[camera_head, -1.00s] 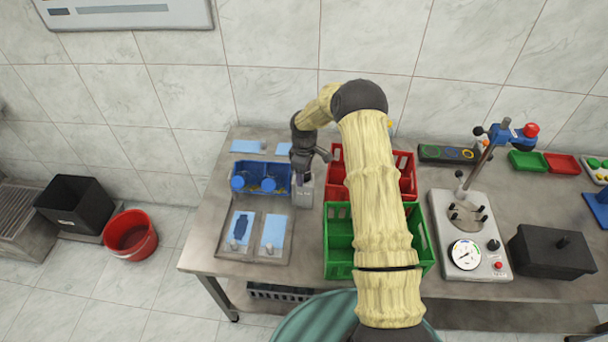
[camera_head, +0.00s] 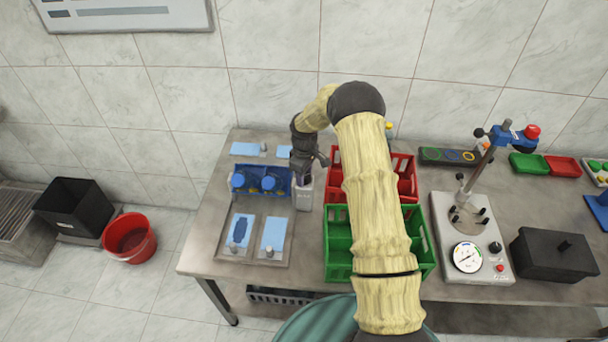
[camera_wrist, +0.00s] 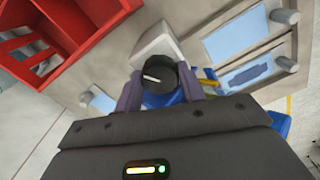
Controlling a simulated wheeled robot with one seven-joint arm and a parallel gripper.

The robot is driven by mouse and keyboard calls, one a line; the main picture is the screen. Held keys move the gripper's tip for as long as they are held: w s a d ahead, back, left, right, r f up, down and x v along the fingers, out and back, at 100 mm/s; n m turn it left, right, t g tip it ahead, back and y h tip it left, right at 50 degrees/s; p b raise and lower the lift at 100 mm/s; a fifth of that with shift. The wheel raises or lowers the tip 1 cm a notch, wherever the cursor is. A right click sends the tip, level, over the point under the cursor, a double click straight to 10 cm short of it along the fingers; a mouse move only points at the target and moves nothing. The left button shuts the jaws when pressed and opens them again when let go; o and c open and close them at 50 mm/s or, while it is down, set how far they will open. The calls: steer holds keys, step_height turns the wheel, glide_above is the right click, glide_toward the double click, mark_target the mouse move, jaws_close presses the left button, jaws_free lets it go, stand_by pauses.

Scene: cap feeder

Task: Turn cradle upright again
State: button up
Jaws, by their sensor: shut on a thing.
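A blue cradle-like holder (camera_head: 282,192) with round blue parts sits at the back left of the table. Its exact tilt is hard to judge. A light grey block (camera_head: 304,198) stands at its right end, and it also shows in the wrist view (camera_wrist: 158,42). My gripper (camera_head: 304,180) is at this end, above the block. In the wrist view my gripper (camera_wrist: 160,92) is shut on a dark round knob (camera_wrist: 162,84) with a slanted white line. Blue shows right behind the knob. How the knob joins the holder is hidden.
A red crate (camera_head: 408,160) and a green crate (camera_head: 336,270) stand close to the right, under my arm. Boards with light blue labels (camera_head: 272,232) lie in front of the holder. A gauge press (camera_head: 490,262) stands further right.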

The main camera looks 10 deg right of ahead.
steer(key=n, duration=0.4)
steer(key=shift+d+n, duration=0.1)
steer(key=shift+n, duration=0.3)
steer(key=n+p, duration=0.1)
steer(key=n, duration=0.2)
steer(key=o, duration=0.9)
steer(key=m+b, duration=0.1)
steer(key=m, duration=0.2)
steer(key=m+b, duration=0.1)
steer(key=m, duration=0.2)
steer(key=shift+m, duration=0.4)
